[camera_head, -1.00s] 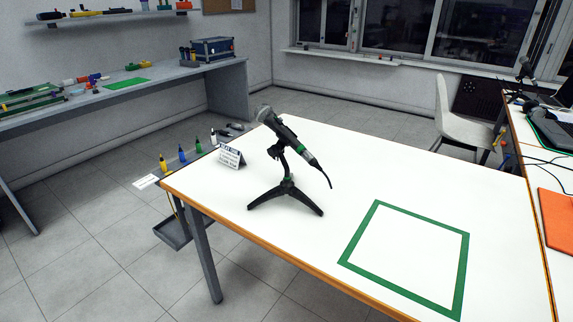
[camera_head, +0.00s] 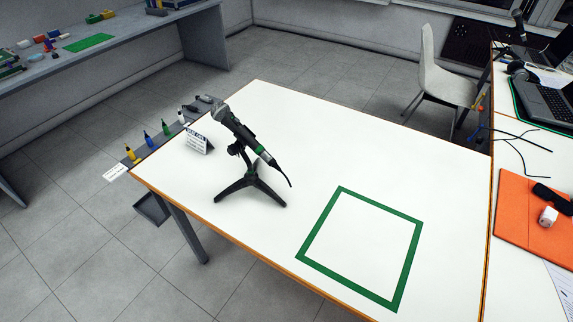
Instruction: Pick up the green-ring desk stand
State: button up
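The desk stand (camera_head: 250,182) is black, with a three-legged base, and stands upright on the white table left of its middle. It bears a tilted microphone (camera_head: 232,122) with its grey head up to the left and a green ring (camera_head: 260,150) near its lower end. A short black cable hangs from that end. A second microphone (camera_head: 517,24) stands on the far right desk; no green ring can be made out on it. My gripper is not in view.
The white table (camera_head: 300,130) has a green taped square (camera_head: 322,217), empty, right of the stand. A small sign (camera_head: 199,143) stands left of it. A caddy of coloured bottles (camera_head: 148,137) hangs at the left edge. The right desk holds an orange mat (camera_head: 520,215) and a laptop (camera_head: 548,100).

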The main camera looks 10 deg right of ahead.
aim_at(252, 178)
jog(key=i+j+z, duration=0.1)
jog(key=j+z, duration=0.25)
jog(key=j, duration=0.4)
jog(key=j+z, duration=0.4)
jog(key=j, duration=1.05)
jog(key=k+j, duration=0.1)
jog(key=j, duration=0.6)
jog(key=j+z, duration=0.05)
